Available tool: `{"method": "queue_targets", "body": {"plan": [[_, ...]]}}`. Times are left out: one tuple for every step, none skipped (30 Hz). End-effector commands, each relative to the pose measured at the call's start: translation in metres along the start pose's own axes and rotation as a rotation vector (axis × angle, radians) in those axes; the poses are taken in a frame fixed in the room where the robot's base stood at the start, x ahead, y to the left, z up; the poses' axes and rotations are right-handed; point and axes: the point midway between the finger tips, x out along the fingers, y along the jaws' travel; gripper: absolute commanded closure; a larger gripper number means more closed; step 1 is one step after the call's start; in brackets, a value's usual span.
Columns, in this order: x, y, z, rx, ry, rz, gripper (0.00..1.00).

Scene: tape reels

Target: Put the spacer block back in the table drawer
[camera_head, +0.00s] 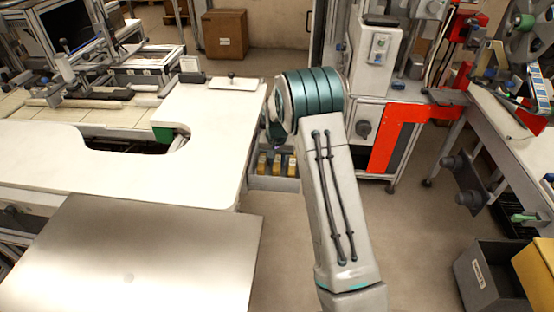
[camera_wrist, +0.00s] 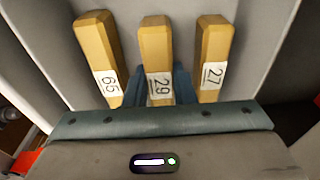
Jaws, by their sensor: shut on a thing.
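Three yellow spacer blocks stand in a row in the open grey table drawer (camera_wrist: 262,40). The middle block (camera_wrist: 156,45) is labelled 29, the left block (camera_wrist: 95,38) 65 and the right block (camera_wrist: 214,45) 27. My gripper (camera_wrist: 158,88) has its blue fingers on either side of the middle block and is shut on it. The finger contact is partly hidden by the block and label. In the head view the drawer (camera_head: 273,184) is below the white table's right end, and my arm hides the gripper.
The white table (camera_head: 215,130) has a rounded cut-out and is left of my arm. A bare metal plate (camera_head: 130,260) is at the front left. An orange-framed machine (camera_head: 400,140) stands to the right. Grey and yellow bins (camera_head: 485,275) sit at the lower right.

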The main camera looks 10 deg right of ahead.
Motion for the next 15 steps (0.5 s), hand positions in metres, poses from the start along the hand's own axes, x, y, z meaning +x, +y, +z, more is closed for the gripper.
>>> {"method": "queue_targets", "body": {"plan": [[0.0005, 0.0000, 0.0000, 0.000, 0.000, 0.000, 1.00], [0.0015, 0.0000, 0.0001, 0.000, 0.000, 0.000, 1.00], [0.0032, 0.0001, 0.0004, 0.000, 0.000, 0.000, 1.00], [0.0044, 0.0001, 0.0005, 0.000, 0.000, 0.000, 1.00], [0.0053, 0.0001, 0.0006, 0.000, 0.000, 0.000, 1.00], [0.0065, 0.0001, 0.0007, 0.000, 0.000, 0.000, 1.00], [0.0074, 0.0001, 0.0008, 0.000, 0.000, 0.000, 1.00], [0.0063, 0.0001, 0.0008, 0.000, 0.000, 0.000, 0.71], [0.0057, 0.0001, 0.0007, 0.000, 0.000, 0.000, 0.60], [0.0057, 0.0001, 0.0008, 0.000, 0.000, 0.000, 0.55], [0.0057, 0.0001, 0.0008, 0.000, 0.000, 0.000, 0.55], [0.0057, 0.0001, 0.0008, 0.000, 0.000, 0.000, 0.55], [0.0057, 0.0001, 0.0008, 0.000, 0.000, 0.000, 0.55], [0.0056, 0.0000, 0.0008, 0.000, 0.000, 0.000, 0.55], [0.0056, 0.0000, 0.0008, 0.000, 0.000, 0.000, 0.55]]}}
